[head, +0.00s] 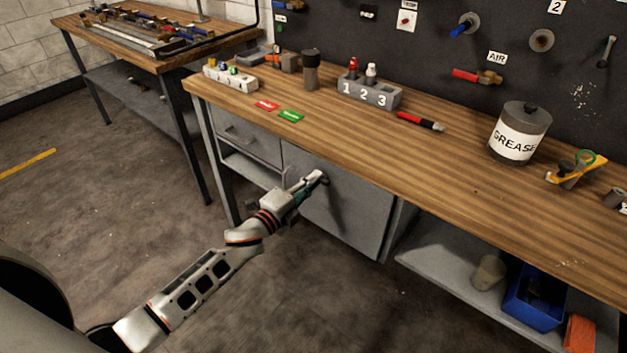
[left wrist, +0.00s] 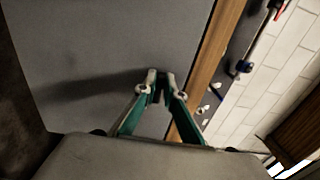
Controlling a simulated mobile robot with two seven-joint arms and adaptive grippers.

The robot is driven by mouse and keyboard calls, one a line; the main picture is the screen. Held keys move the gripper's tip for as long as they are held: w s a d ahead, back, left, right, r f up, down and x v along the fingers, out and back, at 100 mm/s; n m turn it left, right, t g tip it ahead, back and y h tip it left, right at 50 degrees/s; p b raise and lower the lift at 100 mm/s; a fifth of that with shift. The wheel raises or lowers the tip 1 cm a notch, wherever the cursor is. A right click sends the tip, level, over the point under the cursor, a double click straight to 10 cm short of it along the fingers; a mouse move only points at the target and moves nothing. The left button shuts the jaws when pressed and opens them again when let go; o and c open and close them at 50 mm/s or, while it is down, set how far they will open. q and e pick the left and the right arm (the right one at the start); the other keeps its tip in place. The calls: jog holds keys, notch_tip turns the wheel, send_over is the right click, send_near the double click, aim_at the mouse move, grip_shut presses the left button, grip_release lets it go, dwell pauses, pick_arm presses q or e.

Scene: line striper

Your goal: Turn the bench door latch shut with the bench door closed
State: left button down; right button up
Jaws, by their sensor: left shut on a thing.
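The bench door (head: 345,217) is a plain grey panel under the wooden workbench, and it looks about flush with the cabinet front. It also fills the left of the left wrist view (left wrist: 80,50). My left gripper (head: 319,179) is at the upper part of this door, with its arm coming in from the left. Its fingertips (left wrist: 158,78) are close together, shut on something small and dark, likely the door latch. The fingers hide most of it, so I cannot tell which way the latch is turned. My right gripper is in neither view.
The bench top (head: 440,180) overhangs the door and carries a grease tin (head: 519,133), a numbered block (head: 369,94) and a red-black marker (head: 420,122). A grey drawer (head: 250,141) is left of the door. A blue bin (head: 533,297) stands on the lower right shelf. The floor in front is clear.

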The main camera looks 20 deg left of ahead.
pick_arm(q)
jog(key=c, duration=2.1)
grip_release()
jog(key=shift+c, duration=0.2)
jog(key=v, duration=1.2)
jog(key=shift+d, duration=0.1)
jog(key=s+d+f+n+g+y, duration=0.1)
jog(key=s+d+f+n+g, duration=0.1)
jog(key=s+f+n, duration=0.6)
jog(key=s+d+f+n+g+y, duration=0.2)
jog(key=s+d+f+n+g, duration=0.1)
jog(key=s+f+n, duration=0.6)
jog(key=s+f+g, duration=0.1)
jog(key=s, duration=0.3)
jog(key=shift+s+f+y, duration=0.25)
jog(key=shift+f+y, duration=0.05)
jog(key=shift+f, duration=0.05)
